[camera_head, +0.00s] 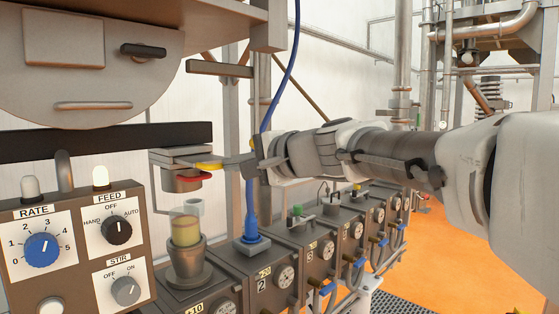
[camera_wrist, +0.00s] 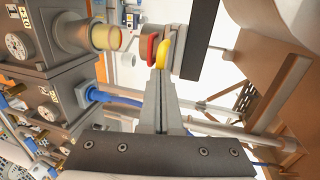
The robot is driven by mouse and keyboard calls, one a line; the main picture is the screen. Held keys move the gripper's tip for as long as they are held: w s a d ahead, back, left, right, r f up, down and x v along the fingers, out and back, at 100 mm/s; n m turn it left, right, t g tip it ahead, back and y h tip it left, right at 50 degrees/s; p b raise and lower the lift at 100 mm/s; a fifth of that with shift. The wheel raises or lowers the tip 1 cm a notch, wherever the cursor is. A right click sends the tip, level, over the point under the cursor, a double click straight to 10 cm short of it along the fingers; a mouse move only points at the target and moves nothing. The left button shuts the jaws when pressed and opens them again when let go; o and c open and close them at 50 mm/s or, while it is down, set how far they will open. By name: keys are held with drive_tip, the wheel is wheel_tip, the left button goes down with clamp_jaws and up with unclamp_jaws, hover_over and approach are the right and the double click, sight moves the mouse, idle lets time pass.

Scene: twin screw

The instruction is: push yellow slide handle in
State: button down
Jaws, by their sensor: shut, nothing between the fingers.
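The yellow slide handle (camera_head: 208,166) sticks out to the right from a grey metal slide unit (camera_head: 182,155), above a red part (camera_head: 192,180). In the wrist view the yellow handle (camera_wrist: 164,52) stands beside the red part (camera_wrist: 152,48), straight ahead of my fingertips. My gripper (camera_head: 228,161) is shut and empty, reaching in from the right with its tips at the handle's outer end. In the wrist view the shut fingers (camera_wrist: 160,74) meet or nearly meet the handle; I cannot tell whether they touch.
A cup with yellowish contents (camera_head: 185,231) stands below the slide unit. A blue upright fitting (camera_head: 251,210) with a blue hose stands close under my gripper. A control panel (camera_head: 75,250) with knobs is at the left. Grey boxes with gauges (camera_head: 325,250) run to the right.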

sight(207, 160)
drive_tip(key=x, duration=0.2)
drive_tip(key=r+x, duration=0.1)
drive_tip(key=x, duration=0.4)
drive_tip(key=shift+w+a+r, duration=0.2)
drive_tip(key=shift+r, duration=0.05)
drive_tip(key=shift+s+d, duration=0.1)
idle(0.4)
